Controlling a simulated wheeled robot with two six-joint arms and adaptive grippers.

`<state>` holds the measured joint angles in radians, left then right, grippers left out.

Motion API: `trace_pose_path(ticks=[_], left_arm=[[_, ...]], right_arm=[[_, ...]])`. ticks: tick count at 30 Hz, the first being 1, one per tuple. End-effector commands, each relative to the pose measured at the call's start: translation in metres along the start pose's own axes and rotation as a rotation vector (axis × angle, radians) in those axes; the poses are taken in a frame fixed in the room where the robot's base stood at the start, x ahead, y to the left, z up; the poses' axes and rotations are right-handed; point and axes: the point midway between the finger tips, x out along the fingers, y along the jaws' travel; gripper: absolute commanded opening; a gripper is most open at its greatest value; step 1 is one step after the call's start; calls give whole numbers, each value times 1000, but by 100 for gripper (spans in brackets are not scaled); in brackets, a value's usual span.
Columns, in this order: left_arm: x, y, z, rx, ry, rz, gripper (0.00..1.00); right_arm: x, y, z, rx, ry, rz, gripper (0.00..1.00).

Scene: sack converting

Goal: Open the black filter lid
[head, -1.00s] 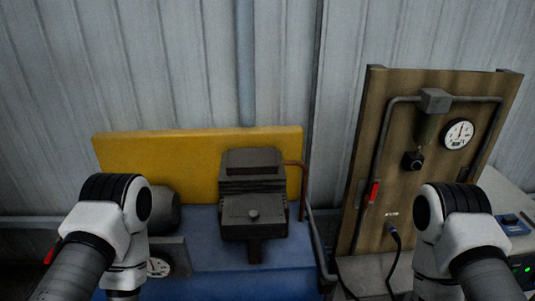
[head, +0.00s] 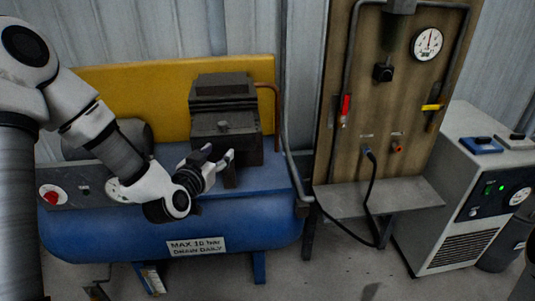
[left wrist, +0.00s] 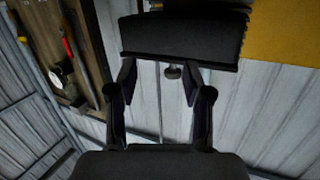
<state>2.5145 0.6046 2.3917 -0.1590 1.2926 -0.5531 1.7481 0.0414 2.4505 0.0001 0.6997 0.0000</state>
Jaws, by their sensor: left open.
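The black filter housing (head: 224,88) stands on top of the blue compressor tank, with a lower front part carrying a small knob (head: 223,125); I cannot tell exactly where the lid's seam runs. The lid looks shut. My left gripper (head: 219,157) is open and empty, just in front of the housing and below the knob. In the left wrist view the two fingers (left wrist: 155,85) are spread, with a dark block (left wrist: 185,35) beyond them and a small knob (left wrist: 172,72) showing between the tips. No contact is visible. My right gripper is not in view.
The blue tank (head: 120,232) sits before a yellow panel (head: 165,100). A grey motor-like cylinder (head: 85,143) and a panel with a red knob (head: 53,196) are at left. At right stand a brown board (head: 345,60) with pipes and gauge, and a white cabinet (head: 440,205).

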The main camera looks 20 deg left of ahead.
Motion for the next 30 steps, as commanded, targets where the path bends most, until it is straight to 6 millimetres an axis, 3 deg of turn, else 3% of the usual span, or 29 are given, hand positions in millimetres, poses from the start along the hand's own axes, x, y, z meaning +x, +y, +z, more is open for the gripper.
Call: trace_pose_path(ticks=[1, 4, 8, 21, 29, 30], left_arm=[[2, -8, -3, -41, 59, -19, 50], [-1, -17, -27, -80, 130, -34, 50], [3, -18, -41, -81, 155, -35, 50], [72, -21, -52, -80, 152, -34, 50], [75, -20, -52, -83, 149, -33, 50], [75, -20, -52, -82, 149, -33, 36]], right_arm=[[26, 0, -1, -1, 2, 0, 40], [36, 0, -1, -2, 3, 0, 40], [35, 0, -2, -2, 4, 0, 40], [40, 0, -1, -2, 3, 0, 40], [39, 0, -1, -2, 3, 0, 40], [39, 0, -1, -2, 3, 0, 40]])
